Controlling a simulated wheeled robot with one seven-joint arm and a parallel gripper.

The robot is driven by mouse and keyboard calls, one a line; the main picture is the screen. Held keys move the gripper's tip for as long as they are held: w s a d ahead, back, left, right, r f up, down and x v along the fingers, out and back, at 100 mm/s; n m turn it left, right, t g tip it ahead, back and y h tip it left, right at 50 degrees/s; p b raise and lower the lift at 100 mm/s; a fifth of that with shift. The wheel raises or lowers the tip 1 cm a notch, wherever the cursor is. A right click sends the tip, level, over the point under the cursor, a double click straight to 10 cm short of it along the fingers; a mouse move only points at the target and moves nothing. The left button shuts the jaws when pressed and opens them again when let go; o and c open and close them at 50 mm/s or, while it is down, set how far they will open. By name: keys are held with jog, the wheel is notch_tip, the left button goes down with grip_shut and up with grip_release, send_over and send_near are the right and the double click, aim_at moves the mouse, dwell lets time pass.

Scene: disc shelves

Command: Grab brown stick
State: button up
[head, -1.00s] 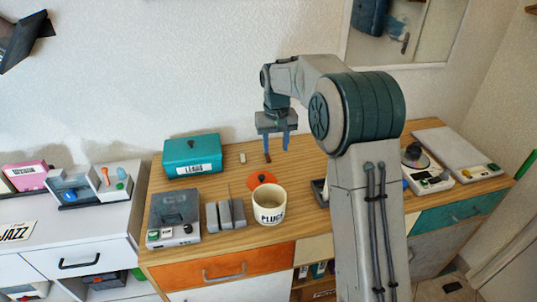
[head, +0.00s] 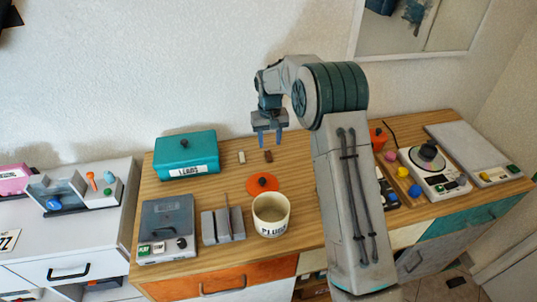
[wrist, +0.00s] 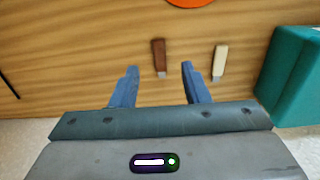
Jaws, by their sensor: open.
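The brown stick (head: 268,156) is a small dark brown piece with a metal end, lying on the wooden top of the cabinet near the wall. It also shows in the wrist view (wrist: 158,55), between and just beyond the fingertips. My gripper (head: 269,143) is open and empty above the wooden top, with blue fingers pointing down. In the wrist view my gripper (wrist: 159,70) has its fingers apart on either side of the stick's line, not touching it. A similar cream stick (head: 242,157) lies to the left of the brown one.
A teal box marked LEADS (head: 186,156) stands at the back left. An orange disc with a black knob (head: 262,184) and a cream PLUGS pot (head: 271,213) are nearer the front. The wood around the two sticks is clear.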

aim_at(270, 158)
jog(key=shift+f+p, duration=0.95)
jog(key=shift+f, duration=2.4)
grip_shut()
